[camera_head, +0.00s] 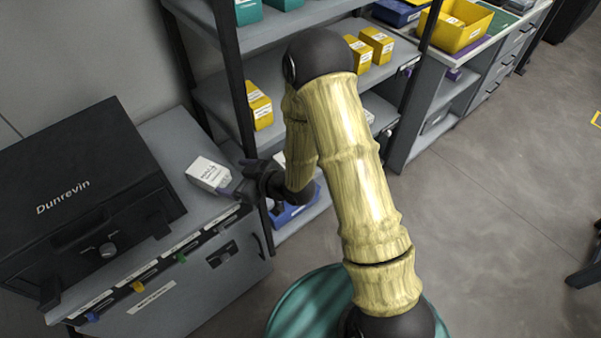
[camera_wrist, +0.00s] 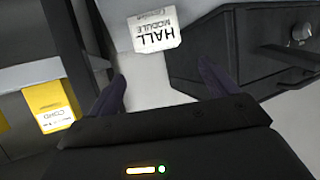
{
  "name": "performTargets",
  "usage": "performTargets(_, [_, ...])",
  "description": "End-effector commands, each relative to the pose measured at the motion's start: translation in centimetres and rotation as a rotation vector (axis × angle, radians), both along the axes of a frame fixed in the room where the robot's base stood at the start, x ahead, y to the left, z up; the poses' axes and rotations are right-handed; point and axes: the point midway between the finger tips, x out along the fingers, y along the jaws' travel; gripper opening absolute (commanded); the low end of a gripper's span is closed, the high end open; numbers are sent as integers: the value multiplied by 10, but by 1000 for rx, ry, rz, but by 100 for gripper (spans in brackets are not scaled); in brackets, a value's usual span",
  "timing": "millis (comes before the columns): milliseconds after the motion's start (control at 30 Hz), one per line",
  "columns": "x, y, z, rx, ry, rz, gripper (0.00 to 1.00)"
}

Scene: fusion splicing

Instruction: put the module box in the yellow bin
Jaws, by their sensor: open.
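The module box (camera_head: 208,174) is a small white box with a printed label. It lies on the grey cabinet top (camera_head: 172,135) beside the black case. In the wrist view the module box (camera_wrist: 155,30) reads "HALL MODULE" and lies just beyond the fingertips, roughly centred between them. My gripper (camera_head: 236,177) is open and empty, close to the right side of the box. Both dark fingers show in the wrist view (camera_wrist: 162,74). The yellow bin (camera_head: 455,28) stands on the counter at the upper right, with something small inside.
A black case (camera_head: 80,200) marked "Dunrevin" stands left of the box. A shelf rack with dark posts (camera_head: 236,80) rises behind my arm, holding yellow boxes (camera_head: 259,104) and a blue bin (camera_head: 296,212). A blue bin (camera_head: 398,12) stands left of the yellow bin. Floor at right is mostly clear.

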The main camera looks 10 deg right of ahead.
Motion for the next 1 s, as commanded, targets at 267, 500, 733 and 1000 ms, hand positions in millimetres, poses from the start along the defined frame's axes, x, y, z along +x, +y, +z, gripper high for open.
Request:
performTargets(267, [16, -45, 16, -161, 64, -120, 85])
performTargets(500, [9, -133, 48, -374, 259, -383, 85])
performTargets(733, [-43, -207, 85, -467, 517, -644, 85])
performTargets(1000, [-123, -245, 119, -448, 821, -850, 85])
